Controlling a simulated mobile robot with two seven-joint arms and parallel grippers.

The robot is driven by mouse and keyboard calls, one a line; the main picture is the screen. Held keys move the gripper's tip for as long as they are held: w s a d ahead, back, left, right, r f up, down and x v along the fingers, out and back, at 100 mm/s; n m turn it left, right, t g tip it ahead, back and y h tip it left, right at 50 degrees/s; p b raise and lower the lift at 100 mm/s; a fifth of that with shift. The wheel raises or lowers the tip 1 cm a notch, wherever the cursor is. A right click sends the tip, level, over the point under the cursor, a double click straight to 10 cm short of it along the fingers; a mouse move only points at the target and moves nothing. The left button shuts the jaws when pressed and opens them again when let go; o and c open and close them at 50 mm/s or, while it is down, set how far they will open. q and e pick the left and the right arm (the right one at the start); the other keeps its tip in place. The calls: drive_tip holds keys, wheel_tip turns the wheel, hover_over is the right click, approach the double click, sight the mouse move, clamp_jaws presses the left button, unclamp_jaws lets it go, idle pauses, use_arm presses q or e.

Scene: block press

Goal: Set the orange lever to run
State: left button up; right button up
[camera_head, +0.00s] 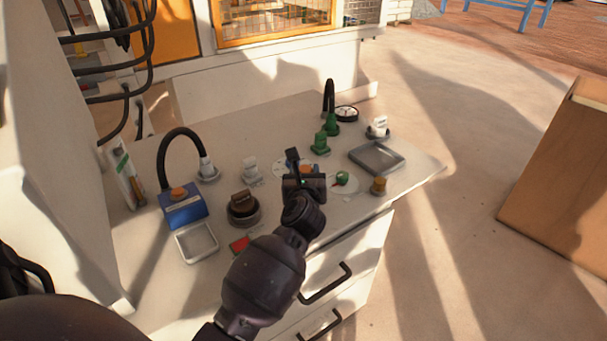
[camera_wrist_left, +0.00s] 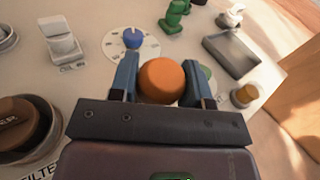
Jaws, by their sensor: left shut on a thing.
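The orange lever's round knob (camera_wrist_left: 161,80) sits between the two fingers of my left gripper (camera_wrist_left: 162,82) in the left wrist view. The gripper is shut on it. In the head view my left gripper (camera_head: 303,170) is over the front middle of the white panel, and only a little orange (camera_head: 306,168) shows between the fingers. The lever's shaft, base and any run marking are hidden by the knob and gripper. My right gripper is in neither view.
A blue pointer knob (camera_wrist_left: 133,38) on a white dial is just behind the gripper. A green knob (camera_head: 342,178) and brass knob (camera_head: 379,186) stand to the right. A brown round knob (camera_head: 243,203) and white switch (camera_head: 250,168) are left. A grey tray (camera_head: 377,158) lies far right.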

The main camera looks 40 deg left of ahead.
use_arm(q)
drive_tip(key=a+p, duration=0.1)
drive_tip(key=a, duration=0.1)
drive_tip(key=w+a, duration=0.1)
drive_tip(key=a, duration=0.1)
drive_tip(key=shift+w+r+p, duration=0.15)
drive_tip(key=shift+p, duration=0.25)
drive_tip(key=shift+w+a+f, duration=0.25)
drive_tip(key=shift+a+f, duration=0.2)
drive_tip(key=shift+a, duration=0.3)
drive_tip(key=shift+w+a+f+p, duration=0.1)
drive_tip(key=shift+a+f+p, duration=0.15)
drive_tip(key=shift+a+p, duration=0.1)
drive_tip(key=shift+f, duration=0.2)
drive_tip(key=o, duration=1.3)
drive_tip(key=shift+a, duration=0.1)
drive_tip(key=shift+r, duration=0.2)
